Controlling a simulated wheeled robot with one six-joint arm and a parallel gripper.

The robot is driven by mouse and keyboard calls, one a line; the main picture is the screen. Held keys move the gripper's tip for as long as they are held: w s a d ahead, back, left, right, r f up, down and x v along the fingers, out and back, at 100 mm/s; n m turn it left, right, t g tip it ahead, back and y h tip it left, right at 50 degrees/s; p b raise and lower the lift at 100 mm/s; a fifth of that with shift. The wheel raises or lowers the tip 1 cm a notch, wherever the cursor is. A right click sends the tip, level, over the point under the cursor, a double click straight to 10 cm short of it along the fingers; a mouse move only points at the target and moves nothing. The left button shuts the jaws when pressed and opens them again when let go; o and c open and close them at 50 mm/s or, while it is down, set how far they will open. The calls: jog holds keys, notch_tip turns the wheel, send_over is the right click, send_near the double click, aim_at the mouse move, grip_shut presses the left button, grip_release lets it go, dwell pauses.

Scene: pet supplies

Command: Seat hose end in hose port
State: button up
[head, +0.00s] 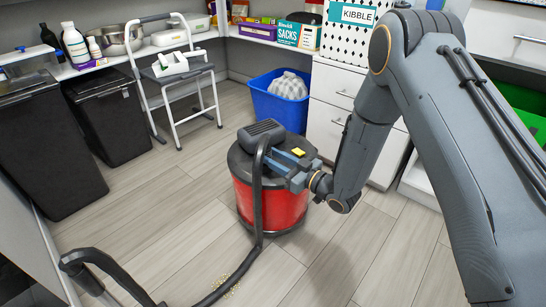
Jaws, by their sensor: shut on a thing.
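The red drum vacuum (283,205) with a black lid stands on the floor in the middle of the head view. The black hose (257,200) rises from the floor along the drum's front left and bends over at the lid. My gripper (280,160) reaches in from the right at lid height and is shut on the hose near its upper end. The hose end itself is mostly hidden by the fingers. I cannot make out the hose port, nor whether the hose end touches it.
A grey step stool (183,88) and black bins (108,115) stand at the back left. The floor left of the vacuum is free.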

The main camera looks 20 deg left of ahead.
jog(key=shift+f, duration=0.25)
jog(key=o, duration=1.1)
